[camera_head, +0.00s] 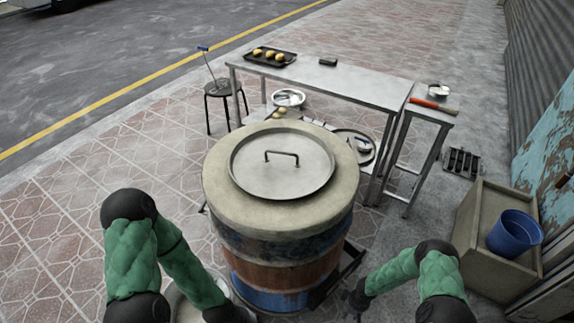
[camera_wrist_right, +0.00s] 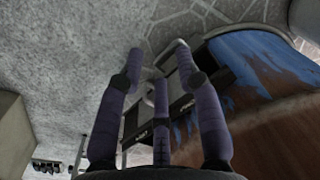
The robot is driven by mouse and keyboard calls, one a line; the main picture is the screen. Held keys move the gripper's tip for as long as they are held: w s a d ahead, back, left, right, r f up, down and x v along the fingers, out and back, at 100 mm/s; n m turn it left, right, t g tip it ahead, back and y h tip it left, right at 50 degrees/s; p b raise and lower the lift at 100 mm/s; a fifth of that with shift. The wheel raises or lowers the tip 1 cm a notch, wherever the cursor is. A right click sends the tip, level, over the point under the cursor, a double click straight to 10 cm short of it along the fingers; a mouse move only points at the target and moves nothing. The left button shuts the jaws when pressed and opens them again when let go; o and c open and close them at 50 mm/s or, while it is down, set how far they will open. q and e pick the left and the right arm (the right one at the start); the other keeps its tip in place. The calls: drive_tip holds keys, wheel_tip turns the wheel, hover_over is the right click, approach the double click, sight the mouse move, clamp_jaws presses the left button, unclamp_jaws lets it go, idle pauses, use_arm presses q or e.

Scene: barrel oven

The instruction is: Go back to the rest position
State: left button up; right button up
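The barrel oven (camera_head: 222,205) stands upright in the middle of the head view, with a round metal lid (camera_head: 262,178) lying flat on its top. My right gripper (camera_head: 355,298) is low, just right of the barrel; only a dark part of it shows there. In the right wrist view its purple fingers (camera_wrist_right: 159,68) are spread apart with nothing held between them, and the barrel's blue and brown side is to the right. My left gripper (camera_head: 229,314) is low at the barrel's front left, mostly cut off by the bottom edge, so its fingers are hidden.
A metal table (camera_head: 350,83) behind the barrel bears a dark tray (camera_head: 254,58) with several yellow pieces. A stool (camera_head: 223,88) stands left of it. A box (camera_head: 478,222) with a blue bucket (camera_head: 514,233) is at right. The tiled floor at left is clear.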

drive_tip(key=s+a+r+m+y+p, duration=0.1)
drive_tip(key=s+a+r+m+y, duration=0.35)
drive_tip(key=a+r, duration=0.85)
drive_tip(key=s+a+r+m+h+p, duration=0.1)
drive_tip(key=s+a+r+m, duration=0.1)
drive_tip(key=s+r, duration=0.5)
wheel_tip(320, 180, up, 3)
drive_tip(key=shift+a+f+m+t+h, duration=0.2)
drive_tip(key=shift+m+t+h, duration=0.2)
drive_tip(key=shift+m, duration=0.25)
